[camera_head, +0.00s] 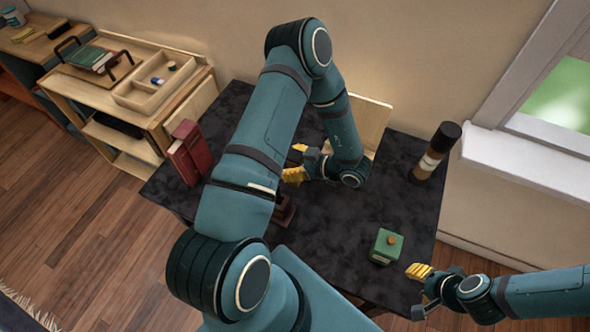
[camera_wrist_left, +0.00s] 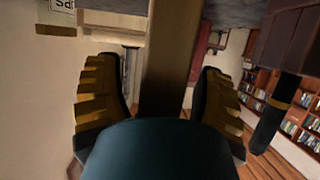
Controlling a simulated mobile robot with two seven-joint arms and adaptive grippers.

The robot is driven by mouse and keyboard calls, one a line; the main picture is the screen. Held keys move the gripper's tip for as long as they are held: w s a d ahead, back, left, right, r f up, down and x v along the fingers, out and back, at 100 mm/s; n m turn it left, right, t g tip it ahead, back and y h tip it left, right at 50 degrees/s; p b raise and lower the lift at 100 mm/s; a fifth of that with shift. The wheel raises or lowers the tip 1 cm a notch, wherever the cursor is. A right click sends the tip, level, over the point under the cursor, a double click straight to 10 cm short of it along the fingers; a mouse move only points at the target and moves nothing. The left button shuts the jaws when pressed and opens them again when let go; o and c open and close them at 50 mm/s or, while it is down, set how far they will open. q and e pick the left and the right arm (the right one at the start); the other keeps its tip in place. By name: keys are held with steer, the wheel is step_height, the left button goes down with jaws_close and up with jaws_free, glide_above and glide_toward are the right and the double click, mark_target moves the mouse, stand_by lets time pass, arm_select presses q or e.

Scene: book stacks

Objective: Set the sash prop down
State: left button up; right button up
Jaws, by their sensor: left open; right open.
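A brown wooden bar (camera_wrist_left: 172,60), which may be the sash prop, stands between the fingers of my left gripper (camera_wrist_left: 158,100) in the left wrist view. The fingers are open on either side, with a gap to each. In the head view my left gripper (camera_head: 294,162) is over the dark table. A brown wooden piece (camera_head: 284,211) shows just below it, partly hidden by my left arm; I cannot tell whether it is the same bar. My right gripper (camera_head: 420,292) is open and empty by the table's front right edge.
The dark table (camera_head: 330,235) holds red books (camera_head: 190,152), a green box (camera_head: 386,246) and a dark cylinder with a pale band (camera_head: 435,152). A tan panel (camera_head: 371,119) stands behind my left arm. A window sill (camera_head: 530,165) is at right, a wooden shelf unit (camera_head: 120,135) at left.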

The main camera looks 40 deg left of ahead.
arm_select(q)
steer(key=shift+a, duration=0.2)
jaws_close()
